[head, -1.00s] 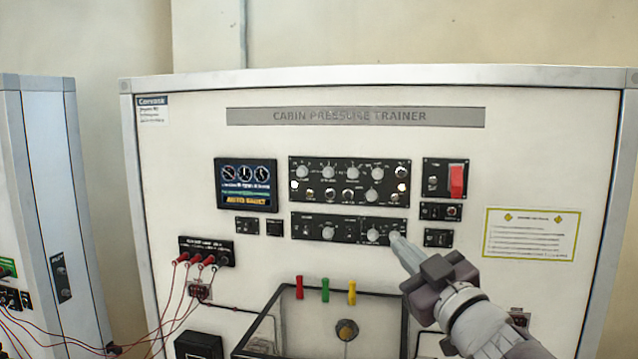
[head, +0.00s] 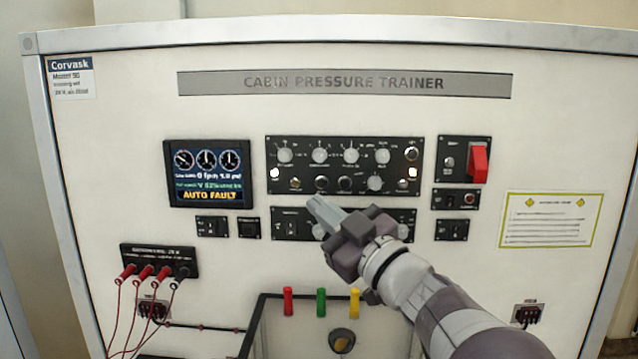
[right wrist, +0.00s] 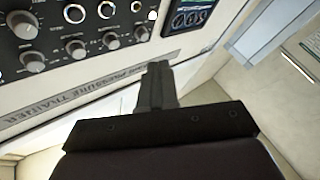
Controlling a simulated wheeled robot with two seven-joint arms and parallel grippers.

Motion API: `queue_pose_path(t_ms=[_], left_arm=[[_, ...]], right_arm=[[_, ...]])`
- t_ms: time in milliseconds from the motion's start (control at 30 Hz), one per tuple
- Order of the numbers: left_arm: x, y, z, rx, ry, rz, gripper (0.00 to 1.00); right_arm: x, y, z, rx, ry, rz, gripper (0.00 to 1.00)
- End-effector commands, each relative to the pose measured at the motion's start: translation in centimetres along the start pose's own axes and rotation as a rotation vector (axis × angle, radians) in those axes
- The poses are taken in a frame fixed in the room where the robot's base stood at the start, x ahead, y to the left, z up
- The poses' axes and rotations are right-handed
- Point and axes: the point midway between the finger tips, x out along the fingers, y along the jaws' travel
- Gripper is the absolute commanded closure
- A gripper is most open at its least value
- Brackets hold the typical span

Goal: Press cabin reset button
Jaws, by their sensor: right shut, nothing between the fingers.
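The Cabin Pressure Trainer panel (head: 130,130) faces me. Labels on its small controls are too small to read, so I cannot tell which is the cabin reset button. Small dark modules (head: 212,226) and (head: 249,228) sit below the display; a module with a red round button (head: 469,199) is at the right. My right gripper (head: 314,204) is shut and empty, its tip in front of the gap between the two knob panels, hiding part of the lower one. Its shut fingers also show in the right wrist view (right wrist: 155,85). My left gripper is out of view.
The display (head: 208,173) reads AUTO FAULT. The upper knob panel (head: 345,172) and a red guarded switch (head: 478,160) stand near the arm. Red leads (head: 118,310) hang at lower left. Red, green (head: 321,302) and yellow handles are below.

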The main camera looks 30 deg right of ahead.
Motion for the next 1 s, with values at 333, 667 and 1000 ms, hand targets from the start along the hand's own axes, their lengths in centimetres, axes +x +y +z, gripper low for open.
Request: queue_pose_path(t_ms=[333,667,1000], left_arm=[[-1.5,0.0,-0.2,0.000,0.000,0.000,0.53],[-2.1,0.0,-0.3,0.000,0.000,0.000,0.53],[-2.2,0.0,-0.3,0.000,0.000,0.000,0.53]], right_arm=[[3.1,2.4,2.0,0.001,-0.002,0.000,1.00],[5.6,4.1,4.0,0.001,-0.001,0.000,1.00],[6.0,4.4,4.4,0.000,0.000,0.000,1.00]])
